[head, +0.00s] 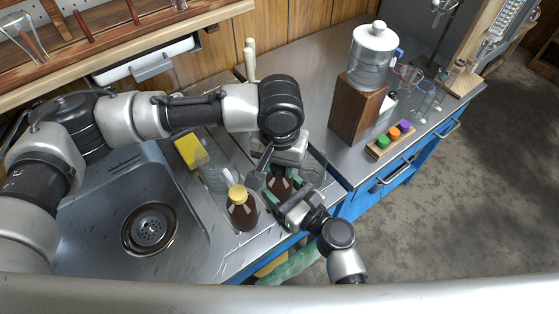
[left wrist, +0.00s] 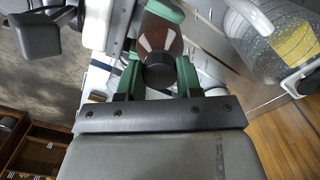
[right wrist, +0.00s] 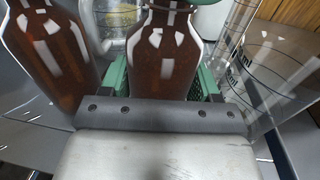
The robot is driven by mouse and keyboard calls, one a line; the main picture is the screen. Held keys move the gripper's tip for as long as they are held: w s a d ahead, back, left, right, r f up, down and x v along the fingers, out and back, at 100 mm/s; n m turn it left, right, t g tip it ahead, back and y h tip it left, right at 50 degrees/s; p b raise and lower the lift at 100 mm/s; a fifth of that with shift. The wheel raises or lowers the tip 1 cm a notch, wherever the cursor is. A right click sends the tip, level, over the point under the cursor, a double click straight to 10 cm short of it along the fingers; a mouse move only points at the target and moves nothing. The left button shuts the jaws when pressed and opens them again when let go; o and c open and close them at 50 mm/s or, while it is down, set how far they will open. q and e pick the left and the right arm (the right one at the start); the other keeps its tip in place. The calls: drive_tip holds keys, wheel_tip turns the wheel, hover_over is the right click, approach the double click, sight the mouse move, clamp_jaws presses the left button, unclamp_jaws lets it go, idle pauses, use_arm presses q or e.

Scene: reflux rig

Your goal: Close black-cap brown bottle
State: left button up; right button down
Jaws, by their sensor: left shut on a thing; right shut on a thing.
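The brown bottle (head: 279,186) stands on the metal counter beside the sink. My right gripper (right wrist: 160,85) is shut around its brown glass body (right wrist: 160,60). My left gripper (left wrist: 158,75) comes down from above, shut on the black cap (left wrist: 158,74). The cap sits in line with the bottle's neck, seen from above in the left wrist view. The left arm hides the bottle's top in the head view, so I cannot tell how tightly cap and neck meet.
A yellow-capped brown bottle (head: 242,209) stands close to the left. Clear glassware (head: 213,176) and a yellow sponge (head: 188,151) are behind it. The sink (head: 120,190) lies left. A wooden block (head: 352,110) stands to the right.

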use_arm(q)
drive_tip(key=m, duration=0.5)
drive_tip(key=shift+m, duration=0.3)
drive_tip(key=m, duration=0.3)
drive_tip(key=shift+m, duration=0.3)
drive_tip(key=m, duration=0.5)
drive_tip(key=shift+m, duration=0.4)
drive_tip(key=m, duration=0.4)
drive_tip(key=shift+m, duration=0.4)
drive_tip(key=o, duration=1.1)
wheel_tip(320, 180, up, 12)
